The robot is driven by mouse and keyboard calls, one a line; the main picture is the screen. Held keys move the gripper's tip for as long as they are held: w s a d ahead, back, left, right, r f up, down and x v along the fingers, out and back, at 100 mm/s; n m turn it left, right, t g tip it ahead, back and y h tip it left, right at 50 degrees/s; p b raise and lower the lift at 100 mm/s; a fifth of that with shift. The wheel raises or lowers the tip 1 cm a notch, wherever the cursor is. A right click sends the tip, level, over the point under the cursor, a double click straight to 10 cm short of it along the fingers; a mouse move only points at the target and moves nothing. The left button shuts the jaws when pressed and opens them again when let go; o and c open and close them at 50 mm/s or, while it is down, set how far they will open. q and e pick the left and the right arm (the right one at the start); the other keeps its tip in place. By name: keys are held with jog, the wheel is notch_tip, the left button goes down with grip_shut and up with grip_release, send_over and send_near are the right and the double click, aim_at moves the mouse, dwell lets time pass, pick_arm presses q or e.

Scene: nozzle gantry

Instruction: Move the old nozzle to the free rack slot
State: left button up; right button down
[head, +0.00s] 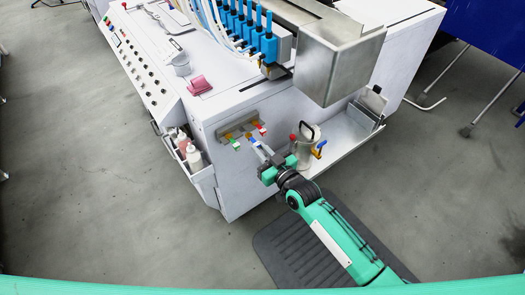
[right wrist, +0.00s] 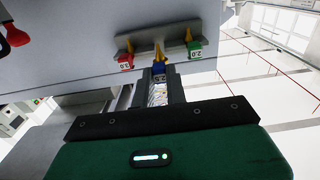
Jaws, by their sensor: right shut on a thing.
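A rack (head: 238,126) is fixed on the front face of the white machine; it also shows in the right wrist view (right wrist: 148,42). A green-collared nozzle (head: 236,143) and a red-collared nozzle (head: 263,130) hang at its two ends; in the right wrist view, red (right wrist: 126,61) is left and green (right wrist: 195,49) is right. My right gripper (head: 262,152) is shut on a blue-collared nozzle (right wrist: 158,70), between the other two. Its brass end points at the middle of the rack; I cannot tell whether it is seated. My left gripper is not in view.
A metal jug (head: 306,152) with a blue-handled tap stands on a shelf close right of my right gripper. A steel box (head: 340,65) overhangs above. Bottles (head: 194,158) sit in a side holder on the left. A dark mat (head: 290,262) lies on the floor.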

aim_at(254, 142)
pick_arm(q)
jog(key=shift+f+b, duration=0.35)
pick_arm(e)
jog(key=shift+x, duration=1.95)
dwell(0.6)
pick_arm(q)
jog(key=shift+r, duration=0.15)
pick_arm(e)
jog(key=shift+f, duration=0.2)
dwell(0.8)
jog(key=c, duration=1.3)
grip_release()
jog(key=shift+c, duration=0.2)
jog(key=shift+v, duration=1.25)
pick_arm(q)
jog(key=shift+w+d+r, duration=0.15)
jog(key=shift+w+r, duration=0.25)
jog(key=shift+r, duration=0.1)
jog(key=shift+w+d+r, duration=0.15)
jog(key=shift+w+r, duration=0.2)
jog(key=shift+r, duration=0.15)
pick_arm(e)
jog(key=v, duration=1.1)
jog(key=shift+s, duration=0.15)
